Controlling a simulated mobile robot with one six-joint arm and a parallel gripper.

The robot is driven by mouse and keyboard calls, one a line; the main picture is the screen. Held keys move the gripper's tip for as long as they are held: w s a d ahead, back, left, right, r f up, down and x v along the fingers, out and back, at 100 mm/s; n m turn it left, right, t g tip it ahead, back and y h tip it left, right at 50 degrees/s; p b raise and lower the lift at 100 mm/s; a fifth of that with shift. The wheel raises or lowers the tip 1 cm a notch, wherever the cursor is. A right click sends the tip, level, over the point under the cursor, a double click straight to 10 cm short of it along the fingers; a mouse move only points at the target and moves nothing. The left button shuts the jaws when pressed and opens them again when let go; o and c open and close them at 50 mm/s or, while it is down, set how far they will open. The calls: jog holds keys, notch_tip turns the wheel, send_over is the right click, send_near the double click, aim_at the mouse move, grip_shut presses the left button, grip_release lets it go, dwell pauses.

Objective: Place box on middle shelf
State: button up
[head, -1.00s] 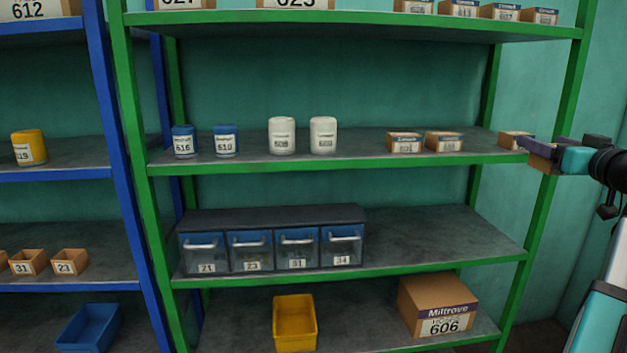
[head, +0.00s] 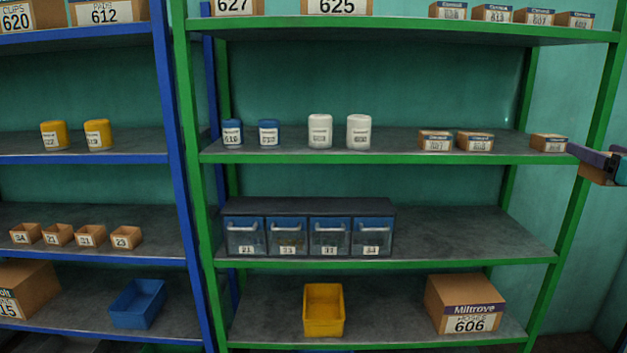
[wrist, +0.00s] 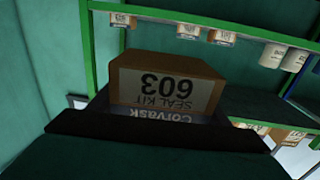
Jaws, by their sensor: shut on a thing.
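My gripper (head: 608,164) is at the right edge of the head view, mostly cut off. It is shut on a small brown box (head: 596,177) beside the right front post of the green rack. In the wrist view the held box (wrist: 165,88) reads "603 SEAL KIT Corvask" upside down, above the dark gripper fingers (wrist: 160,124). The green rack's can shelf (head: 400,150) holds blue and white cans on the left and small brown boxes (head: 476,142) on the right. The shelf below it (head: 455,235) holds a drawer unit and is bare on its right.
The drawer unit (head: 308,228) fills the left of its shelf. A yellow bin (head: 323,310) and a large box 606 (head: 466,305) stand on the bottom shelf. A blue rack (head: 172,130) stands at left. The rack posts (head: 597,110) are obstacles.

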jog(key=w+a+f+n+y, duration=0.25)
jog(key=w+a+f, duration=0.4)
jog(key=f, duration=0.35)
jog(key=w+a+f+n+y, duration=0.1)
jog(key=w+a+f+y, duration=0.2)
jog(key=w+a+f, duration=0.55)
jog(key=w+a+f+n+y, duration=0.25)
jog(key=a+f, duration=0.25)
jog(key=f, duration=0.6)
jog(key=a+f+n+g+y, duration=0.3)
jog(key=a+f+y, duration=0.2)
jog(key=a+f, duration=1)
jog(key=s+a+f+n+g+y, duration=0.1)
jog(key=s+a+n+g+y, duration=0.1)
jog(key=a, duration=0.3)
jog(key=s+a+f+n+g+y, duration=0.1)
jog(key=s+a+f+g+y, duration=0.1)
jog(key=a, duration=0.4)
jog(key=shift+s+a+n+y, duration=0.2)
jog(key=shift+s+n+y, duration=0.15)
jog(key=shift+s, duration=0.55)
jog(key=shift+d, duration=0.15)
